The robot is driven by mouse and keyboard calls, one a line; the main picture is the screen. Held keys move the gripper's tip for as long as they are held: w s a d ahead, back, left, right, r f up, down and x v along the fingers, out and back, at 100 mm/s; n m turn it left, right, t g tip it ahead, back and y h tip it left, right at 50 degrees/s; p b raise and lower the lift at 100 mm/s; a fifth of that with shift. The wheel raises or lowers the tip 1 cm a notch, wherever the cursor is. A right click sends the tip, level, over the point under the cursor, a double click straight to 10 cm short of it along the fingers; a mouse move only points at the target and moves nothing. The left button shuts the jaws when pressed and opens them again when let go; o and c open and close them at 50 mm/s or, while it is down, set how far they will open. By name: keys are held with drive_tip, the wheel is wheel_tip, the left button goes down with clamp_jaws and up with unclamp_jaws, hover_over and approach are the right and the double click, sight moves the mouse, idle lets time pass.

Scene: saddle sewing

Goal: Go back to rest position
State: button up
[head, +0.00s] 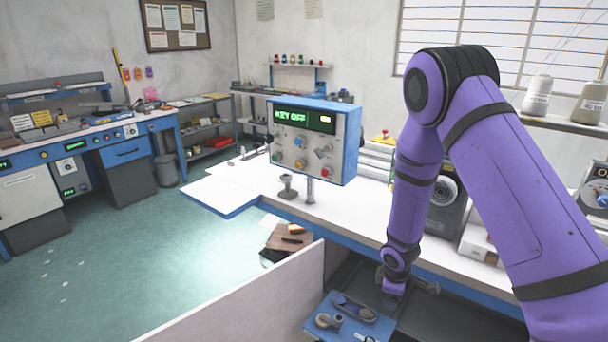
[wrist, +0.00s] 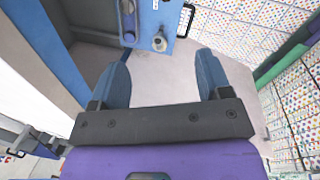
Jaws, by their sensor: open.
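My purple arm reaches in from the right in the head view and bends down past the front of the white-topped bench (head: 240,184). My gripper (head: 392,300) is low at its end, near a blue tray (head: 345,328) with dark and metal parts on it. In the wrist view, the two blue fingers of my gripper (wrist: 163,72) stand wide apart with nothing between them. Beyond them is a pale grey surface (wrist: 165,85). A blue part with a round metal knob (wrist: 160,40) is at the top.
A blue control box (head: 315,140) reading "KEY OFF" stands on the bench. A white panel (head: 250,300) crosses the lower foreground. A board with small items (head: 290,238) is below the bench edge. Thread cones (head: 537,95) stand at the right. Green floor (head: 140,255) is open at left.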

drive_tip(key=s+d+r+m+t, duration=0.1)
drive_tip(key=s+d+r+m, duration=0.1)
drive_tip(key=r, duration=0.8)
drive_tip(key=s+d+r+m, duration=0.1)
drive_tip(key=s+r+m, duration=0.15)
drive_tip(key=r, duration=0.75)
drive_tip(key=s+d+r+m+t, duration=0.1)
drive_tip(key=d+r+m, duration=0.15)
drive_tip(key=r, duration=0.75)
drive_tip(key=s+r+m, duration=0.3)
drive_tip(key=s+r, duration=0.5)
drive_tip(key=s, duration=0.4)
drive_tip(key=s+r+m+t, duration=0.1)
drive_tip(key=s+r+m, duration=0.3)
drive_tip(key=s+r, duration=0.4)
drive_tip(key=s, duration=0.4)
drive_tip(key=shift+s+d+r+y, duration=0.15)
drive_tip(key=shift+s+d+y, duration=0.1)
drive_tip(key=shift+s+y, duration=0.15)
